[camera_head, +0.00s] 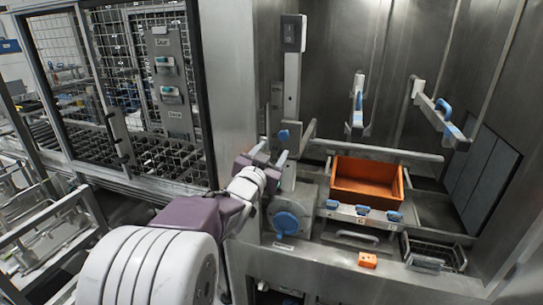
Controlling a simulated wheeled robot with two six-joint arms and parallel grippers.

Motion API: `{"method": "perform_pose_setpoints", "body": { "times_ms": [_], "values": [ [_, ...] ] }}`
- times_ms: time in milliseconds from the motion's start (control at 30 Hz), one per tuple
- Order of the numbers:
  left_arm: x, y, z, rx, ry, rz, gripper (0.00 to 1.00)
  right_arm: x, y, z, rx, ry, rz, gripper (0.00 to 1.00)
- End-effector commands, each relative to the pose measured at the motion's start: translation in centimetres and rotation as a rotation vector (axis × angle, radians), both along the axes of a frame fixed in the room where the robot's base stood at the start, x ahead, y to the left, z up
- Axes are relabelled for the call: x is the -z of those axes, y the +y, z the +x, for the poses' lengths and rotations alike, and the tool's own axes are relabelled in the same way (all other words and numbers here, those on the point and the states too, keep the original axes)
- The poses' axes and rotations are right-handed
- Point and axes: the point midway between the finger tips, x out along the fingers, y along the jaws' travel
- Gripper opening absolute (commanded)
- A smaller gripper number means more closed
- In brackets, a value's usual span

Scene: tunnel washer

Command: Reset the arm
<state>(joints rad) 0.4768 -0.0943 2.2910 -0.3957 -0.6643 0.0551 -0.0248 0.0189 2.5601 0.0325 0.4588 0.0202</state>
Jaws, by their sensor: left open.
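My left arm (205,210) comes in from the lower left and reaches toward the steel post at the washer opening. My left gripper (271,152) is at the end of it, with its fingers open. It is in front of the post and to the left of the orange bin, apart from the bin. No object shows between the fingers. My right gripper does not show.
An orange bin (367,182) sits inside the metal chamber. Blue clamps (363,210) line the ledge before it, and a small orange block (367,260) lies on the front sill. Blue-handled arms (444,115) jut from the right wall. A mesh cage (110,85) stands left.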

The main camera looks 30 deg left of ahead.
Motion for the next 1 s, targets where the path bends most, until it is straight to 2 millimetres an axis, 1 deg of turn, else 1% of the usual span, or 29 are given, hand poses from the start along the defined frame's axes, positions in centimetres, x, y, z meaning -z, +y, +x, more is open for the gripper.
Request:
{"method": "perform_pose_setpoints", "body": {
  "times_ms": [367,433,467,500,533,567,600,667,700,767,800,867,900,1000],
  "values": [
    [0.0,-0.2,0.1,0.005,-0.001,0.0,0.52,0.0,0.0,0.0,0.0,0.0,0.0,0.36],
    [0.3,-1.9,0.8,0.044,0.003,-0.002,0.52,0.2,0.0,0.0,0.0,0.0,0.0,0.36],
    [0.8,-3.3,1.3,0.075,0.009,-0.004,0.52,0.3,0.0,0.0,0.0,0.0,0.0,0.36],
    [1.8,-5.6,1.9,0.127,0.026,-0.012,0.52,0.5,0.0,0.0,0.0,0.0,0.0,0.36],
    [3.1,-7.7,2.3,0.166,0.049,-0.03,0.52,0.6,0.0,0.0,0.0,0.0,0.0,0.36],
    [5.2,-9.5,2.5,0.194,0.101,-0.057,0.52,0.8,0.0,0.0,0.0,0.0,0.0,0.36],
    [8.5,-11.4,2.2,0.21,0.193,-0.097,0.52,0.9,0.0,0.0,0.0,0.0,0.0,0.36],
    [13.7,-13.5,1.0,0.214,0.356,-0.153,0.52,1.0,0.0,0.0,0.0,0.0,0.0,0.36],
    [17.0,-14.6,-0.4,0.208,0.471,-0.185,0.52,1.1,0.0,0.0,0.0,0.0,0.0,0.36],
    [21.7,-15.8,-3.2,0.19,0.646,-0.228,0.52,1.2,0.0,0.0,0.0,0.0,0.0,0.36],
    [24.5,-16.4,-5.4,0.171,0.765,-0.255,0.52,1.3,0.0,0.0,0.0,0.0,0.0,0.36],
    [27.9,-16.9,-9.1,0.135,0.933,-0.293,0.52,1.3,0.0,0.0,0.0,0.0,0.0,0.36],
    [29.6,-17.0,-11.5,0.109,1.034,-0.317,0.52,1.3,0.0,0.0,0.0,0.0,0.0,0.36],
    [32.1,-17.0,-16.9,0.041,1.238,-0.378,0.52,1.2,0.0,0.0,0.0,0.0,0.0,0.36]
  ]
}}
